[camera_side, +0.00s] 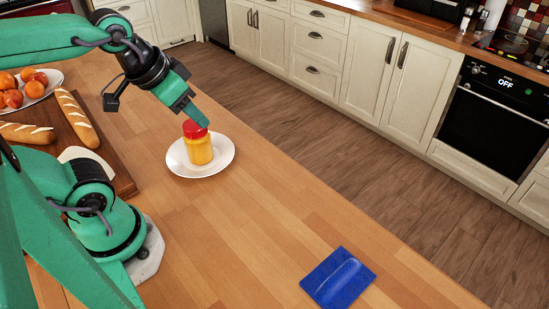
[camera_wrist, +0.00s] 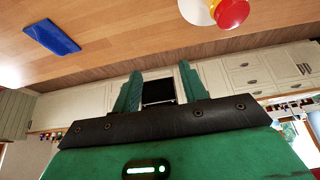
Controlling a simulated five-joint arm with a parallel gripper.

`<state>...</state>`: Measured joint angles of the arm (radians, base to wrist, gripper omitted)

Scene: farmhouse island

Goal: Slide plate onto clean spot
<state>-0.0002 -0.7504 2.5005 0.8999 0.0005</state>
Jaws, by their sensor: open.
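A white round plate (camera_side: 222,160) lies on the wooden counter in the side view. A yellow jar (camera_side: 199,152) with a red lid (camera_side: 193,129) stands upright on it. My gripper (camera_side: 201,118) is at the height of the lid and overlaps it in the side view; I cannot tell whether it touches. In the wrist view my gripper (camera_wrist: 161,80) is open with nothing between its fingers. The plate (camera_wrist: 194,13) and the red lid (camera_wrist: 233,13) show cut off at the top there, outside the fingers. No marked clean spot is distinguishable.
A blue flat rectangular object (camera_side: 338,278) with a raised ridge lies near the counter's front edge; it also shows in the wrist view (camera_wrist: 50,37). A board (camera_side: 120,176) with bread and a fruit plate (camera_side: 50,82) are at the left. The counter between plate and blue object is clear.

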